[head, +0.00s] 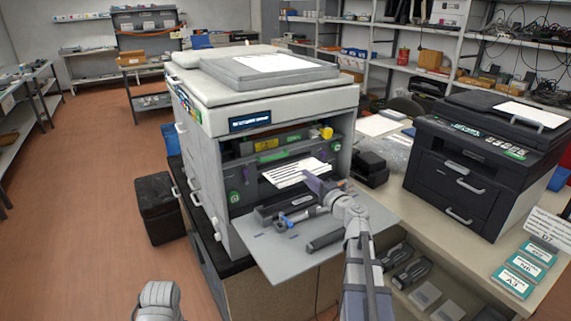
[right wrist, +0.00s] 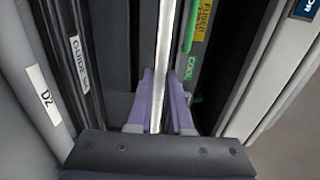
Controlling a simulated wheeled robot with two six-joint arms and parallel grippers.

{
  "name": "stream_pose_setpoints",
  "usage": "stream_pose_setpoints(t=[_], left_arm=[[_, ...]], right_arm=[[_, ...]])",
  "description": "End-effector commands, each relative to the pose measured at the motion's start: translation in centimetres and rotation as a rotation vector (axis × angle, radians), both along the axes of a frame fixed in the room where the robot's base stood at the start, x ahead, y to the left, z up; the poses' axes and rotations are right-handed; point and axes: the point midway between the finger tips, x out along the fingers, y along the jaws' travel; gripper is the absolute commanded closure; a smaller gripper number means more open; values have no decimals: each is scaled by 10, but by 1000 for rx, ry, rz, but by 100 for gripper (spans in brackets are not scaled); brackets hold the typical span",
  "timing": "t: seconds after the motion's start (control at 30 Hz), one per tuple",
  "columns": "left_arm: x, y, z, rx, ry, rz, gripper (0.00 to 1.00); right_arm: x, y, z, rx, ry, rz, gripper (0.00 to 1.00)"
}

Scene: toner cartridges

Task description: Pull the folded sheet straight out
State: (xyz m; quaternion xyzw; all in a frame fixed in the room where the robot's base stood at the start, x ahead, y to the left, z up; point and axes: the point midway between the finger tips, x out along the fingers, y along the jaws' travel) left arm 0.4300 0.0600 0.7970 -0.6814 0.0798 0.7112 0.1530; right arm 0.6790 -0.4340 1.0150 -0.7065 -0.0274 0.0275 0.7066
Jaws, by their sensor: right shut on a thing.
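The folded sheet (head: 296,172) is white with dark lines across it. It sticks out of the open front of the large grey printer (head: 285,108). My right gripper (head: 314,184), with purple fingers, is at the sheet's right front edge. In the right wrist view the sheet (right wrist: 166,60) shows edge-on as a thin pale strip between the two fingers (right wrist: 160,100), and the gripper is shut on it. The sheet's inner end is hidden inside the printer. My left gripper is out of view.
The lowered front door (head: 275,252) lies under my right arm, with a dark cylinder (head: 325,239) and a blue-grey part (head: 300,216) on or above it. A black printer (head: 480,160) stands on the bench to the right. Dark guides (right wrist: 85,50) flank the gripper closely.

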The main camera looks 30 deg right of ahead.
Motion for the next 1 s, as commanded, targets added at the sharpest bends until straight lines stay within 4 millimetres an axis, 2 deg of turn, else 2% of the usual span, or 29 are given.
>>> stream_pose_setpoints(t=[0.8, 1.0], left_arm=[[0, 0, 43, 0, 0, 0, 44], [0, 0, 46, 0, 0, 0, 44]], right_arm=[[-49, -4, 43, 0, 0, -1, 99], [-55, -4, 46, 0, 0, 1, 99]])
